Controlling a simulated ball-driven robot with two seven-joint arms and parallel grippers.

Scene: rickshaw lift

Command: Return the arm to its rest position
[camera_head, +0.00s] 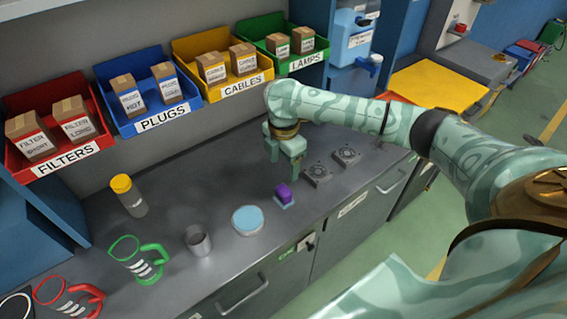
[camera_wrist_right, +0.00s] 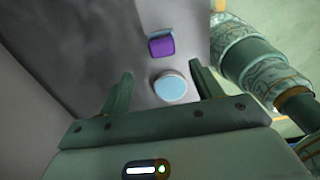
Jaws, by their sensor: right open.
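My right arm reaches in from the right in the head view. Its gripper (camera_head: 285,157) is above the grey counter, behind a purple block (camera_head: 283,193) that sits on a small light-blue base. In the right wrist view the gripper (camera_wrist_right: 160,82) has its two fingers wide apart with nothing between them. That view also shows the purple block (camera_wrist_right: 161,46) and a round light-blue disc (camera_wrist_right: 170,87) on the counter beyond the fingertips. The disc also shows in the head view (camera_head: 248,220), left of the block. My left gripper is in neither view.
On the counter (camera_head: 190,160) stand a yellow-capped jar (camera_head: 129,195), a grey cup (camera_head: 197,240), a green-handled mug (camera_head: 135,258) and a red-handled mug (camera_head: 68,298). Two dark square fans (camera_head: 331,165) lie right of the gripper. Labelled bins, including yellow CABLES (camera_head: 239,88), line the back.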

